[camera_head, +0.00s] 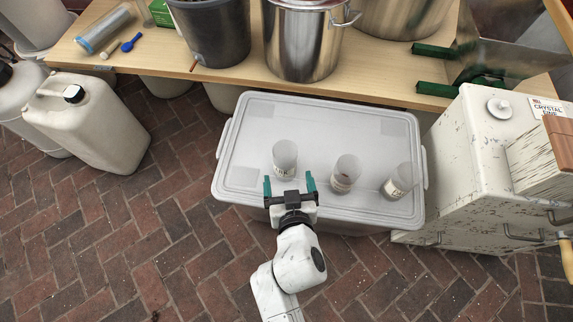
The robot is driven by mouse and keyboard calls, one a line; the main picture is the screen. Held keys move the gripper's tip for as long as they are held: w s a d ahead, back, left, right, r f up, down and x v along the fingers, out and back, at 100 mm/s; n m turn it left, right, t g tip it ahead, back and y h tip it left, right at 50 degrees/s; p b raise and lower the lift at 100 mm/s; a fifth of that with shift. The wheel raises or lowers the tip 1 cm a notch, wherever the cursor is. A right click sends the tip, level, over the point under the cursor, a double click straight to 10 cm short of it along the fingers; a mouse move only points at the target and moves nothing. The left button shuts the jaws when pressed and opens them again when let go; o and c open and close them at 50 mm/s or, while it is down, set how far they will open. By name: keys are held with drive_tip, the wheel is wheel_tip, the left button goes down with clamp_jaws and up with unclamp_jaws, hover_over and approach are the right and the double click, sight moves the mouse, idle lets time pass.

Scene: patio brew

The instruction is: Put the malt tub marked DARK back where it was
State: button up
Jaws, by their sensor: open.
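Three small translucent tubs with pale labels stand on the lid of a large clear storage bin (245,160). The left tub (285,155) has dark lettering that seems to end in RK, but it is too small to read surely. The middle tub (346,172) shows a reddish patch at its label. The right tub (399,180) has a label that I cannot read. My gripper (289,181) is open, with its teal fingers apart, at the near side of the left tub. The fingers appear on either side of that tub's lower part; I cannot tell whether they touch it.
A wooden bench (160,55) behind the bin holds a dark bucket (212,30) and a steel pot (302,42). A scuffed white cabinet (470,150) stands close on the right. White jerrycans (100,120) stand on the left. The brick floor (130,230) in front is clear.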

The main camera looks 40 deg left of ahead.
drive_tip(key=v, duration=0.5)
drive_tip(key=shift+s+d+r+p, duration=0.1)
drive_tip(key=shift+s+r+p, duration=0.05)
drive_tip(key=shift+p, duration=0.25)
drive_tip(key=w+d+f+m+h, duration=0.1)
drive_tip(key=w+d+m+h, duration=0.25)
drive_tip(key=d, duration=0.85)
drive_tip(key=w+d+f+m+h, duration=0.25)
drive_tip(key=d+h, duration=0.25)
drive_tip(key=d, duration=0.6)
drive_tip(key=s+d+m+g+h, duration=0.2)
drive_tip(key=s+d+g, duration=0.6)
drive_tip(key=s+d, duration=0.8)
drive_tip(key=d+r+m, duration=0.1)
drive_tip(key=d+m, duration=0.1)
drive_tip(key=d, duration=0.1)
drive_tip(key=shift+w, duration=0.1)
